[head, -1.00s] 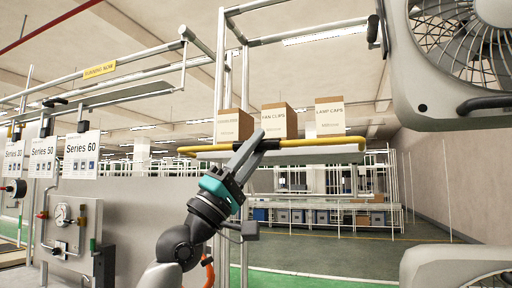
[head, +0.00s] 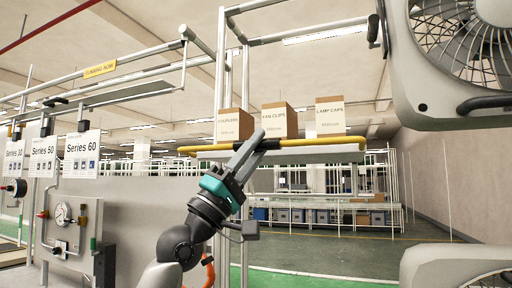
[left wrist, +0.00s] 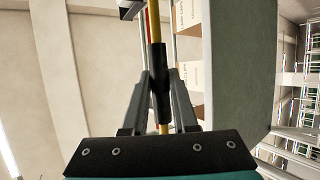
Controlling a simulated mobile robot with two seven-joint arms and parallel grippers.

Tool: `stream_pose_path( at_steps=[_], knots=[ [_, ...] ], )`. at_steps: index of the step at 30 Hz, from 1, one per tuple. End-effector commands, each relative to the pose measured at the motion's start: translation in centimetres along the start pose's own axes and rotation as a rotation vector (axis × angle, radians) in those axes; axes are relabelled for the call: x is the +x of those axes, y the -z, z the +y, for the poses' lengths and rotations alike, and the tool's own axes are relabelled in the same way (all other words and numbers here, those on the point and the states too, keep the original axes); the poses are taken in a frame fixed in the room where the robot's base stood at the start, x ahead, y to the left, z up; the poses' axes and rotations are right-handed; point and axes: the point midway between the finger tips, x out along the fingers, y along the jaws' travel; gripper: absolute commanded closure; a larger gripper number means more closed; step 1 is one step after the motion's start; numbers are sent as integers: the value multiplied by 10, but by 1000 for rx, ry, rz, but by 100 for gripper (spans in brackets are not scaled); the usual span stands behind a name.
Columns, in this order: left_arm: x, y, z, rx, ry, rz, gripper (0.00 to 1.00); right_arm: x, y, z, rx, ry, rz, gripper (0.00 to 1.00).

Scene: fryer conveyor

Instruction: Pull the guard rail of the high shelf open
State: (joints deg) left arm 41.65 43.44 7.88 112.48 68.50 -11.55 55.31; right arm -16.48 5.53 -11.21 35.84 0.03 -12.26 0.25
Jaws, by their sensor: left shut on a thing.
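The yellow guard rail (head: 312,143) runs across the front of the high shelf (head: 318,155), below the fronts of three cardboard boxes. My left gripper (head: 254,143) reaches up to the rail and is shut on it, left of the rail's middle. In the left wrist view the rail (left wrist: 155,28) carries a black grip sleeve, and my left gripper's fingers (left wrist: 160,88) close on that sleeve from both sides. My right gripper is in neither view.
Boxes marked Couplers (head: 234,125), Fan Clips (head: 278,121) and Lamp Caps (head: 330,117) stand on the shelf. A large fan (head: 460,60) is close at the upper right. A grey panel with a gauge (head: 64,213) and hanging Series signs are at the left.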

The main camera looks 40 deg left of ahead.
Motion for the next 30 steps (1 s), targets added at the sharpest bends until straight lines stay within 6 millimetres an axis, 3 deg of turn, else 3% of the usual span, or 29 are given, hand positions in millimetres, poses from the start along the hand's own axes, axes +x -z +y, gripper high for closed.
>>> stream_pose_path(
  at_steps=[17, 18, 25, 30],
  knots=[
    [0, -1, -5, -3, 13, -4, 100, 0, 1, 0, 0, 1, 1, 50],
    [0, -1, -5, -3, 13, -4, 71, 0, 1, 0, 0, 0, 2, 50],
    [0, -1, -3, -2, 8, -2, 45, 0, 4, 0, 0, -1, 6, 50],
    [0, 0, -2, -1, 4, -1, 43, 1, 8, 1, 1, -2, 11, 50]
  ],
)
